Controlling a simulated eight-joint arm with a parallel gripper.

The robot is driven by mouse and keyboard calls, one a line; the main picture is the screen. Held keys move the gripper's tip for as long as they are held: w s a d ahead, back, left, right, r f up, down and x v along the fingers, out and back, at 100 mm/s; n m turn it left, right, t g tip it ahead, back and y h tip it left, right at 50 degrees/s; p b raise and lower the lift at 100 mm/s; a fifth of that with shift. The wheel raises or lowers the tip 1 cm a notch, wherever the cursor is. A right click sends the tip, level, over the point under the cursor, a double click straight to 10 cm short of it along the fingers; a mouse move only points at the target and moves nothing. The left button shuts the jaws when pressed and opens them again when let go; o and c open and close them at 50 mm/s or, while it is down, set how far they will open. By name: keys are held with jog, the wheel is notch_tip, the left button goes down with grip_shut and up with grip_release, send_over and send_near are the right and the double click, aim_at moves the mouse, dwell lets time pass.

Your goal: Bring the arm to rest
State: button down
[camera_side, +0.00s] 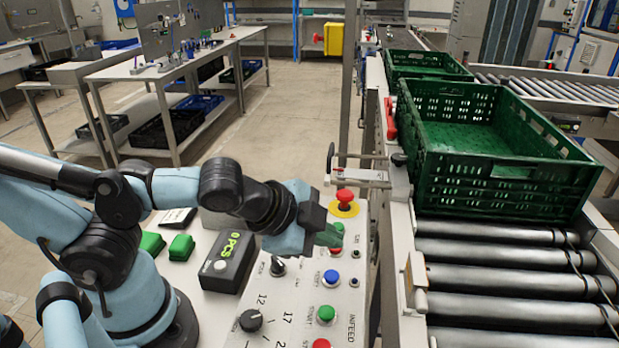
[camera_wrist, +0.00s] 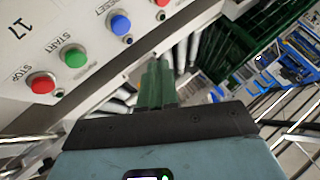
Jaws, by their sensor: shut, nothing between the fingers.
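My gripper (camera_side: 330,236) is at the end of my blue and black arm, above the control panel (camera_side: 268,300) in the side view. Its green fingers are shut with nothing between them. In the wrist view the gripper (camera_wrist: 156,82) points past the panel's edge toward the rollers. In the side view the fingers overlap the panel's button column, near the red emergency stop (camera_side: 344,197) on its yellow ring. Whether they touch a button cannot be told.
A green crate (camera_side: 500,190) sits on the roller conveyor (camera_side: 500,283) at right, with a second crate (camera_side: 425,62) behind it. A black counter box (camera_side: 229,262), a blue button (camera_side: 331,277) and a green button (camera_side: 327,313) are close by. Workbenches (camera_side: 165,70) stand behind open floor.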

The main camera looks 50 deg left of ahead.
jog(key=shift+a, duration=0.1)
jog(key=a+r+n+g+y, duration=0.1)
jog(key=a+n+g, duration=0.1)
jog(key=a+n, duration=0.7)
jog(key=shift+w+a+r+n, duration=0.2)
jog(key=shift+w+a+n, duration=0.15)
jog(key=shift+n, duration=0.55)
jog(key=c, duration=1.8)
grip_release()
jog(key=shift+c, duration=0.2)
